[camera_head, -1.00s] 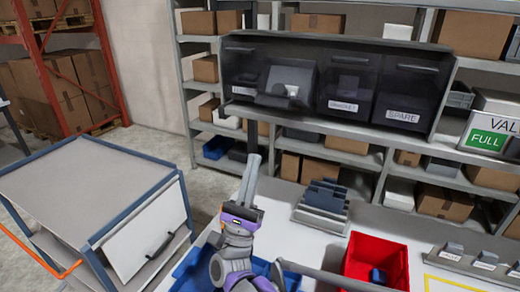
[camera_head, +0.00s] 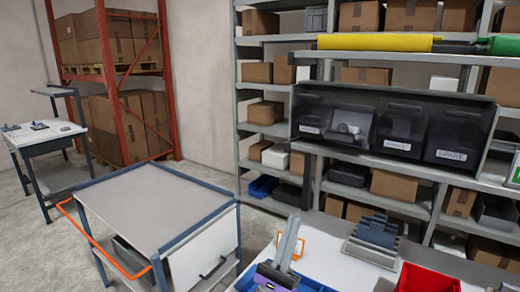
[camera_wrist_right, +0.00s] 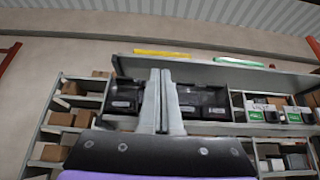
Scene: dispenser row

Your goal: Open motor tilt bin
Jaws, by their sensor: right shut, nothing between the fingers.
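A dark grey tilt-bin housing (camera_head: 470,100) stands on a shelf at the upper right of the head view, with several bin fronts in a row. A lighter grey shape (camera_head: 350,124) shows in its left half; I cannot tell whether it is a tilted-out bin front or contents. The left label is too small to read. A front labelled SPARE (camera_head: 452,155) is at the right end. My right gripper (camera_head: 291,238) is shut and empty, fingers pointing up, in front of and below the housing and apart from it. It also shows in the wrist view (camera_wrist_right: 161,88). My left gripper is out of view.
A white worktable (camera_head: 325,262) holds a stepped grey rack (camera_head: 372,240), a red bin (camera_head: 428,280) and a blue tray (camera_head: 308,284). A grey cart (camera_head: 155,205) stands at left. Yellow (camera_head: 375,42) and green rolls lie above the housing.

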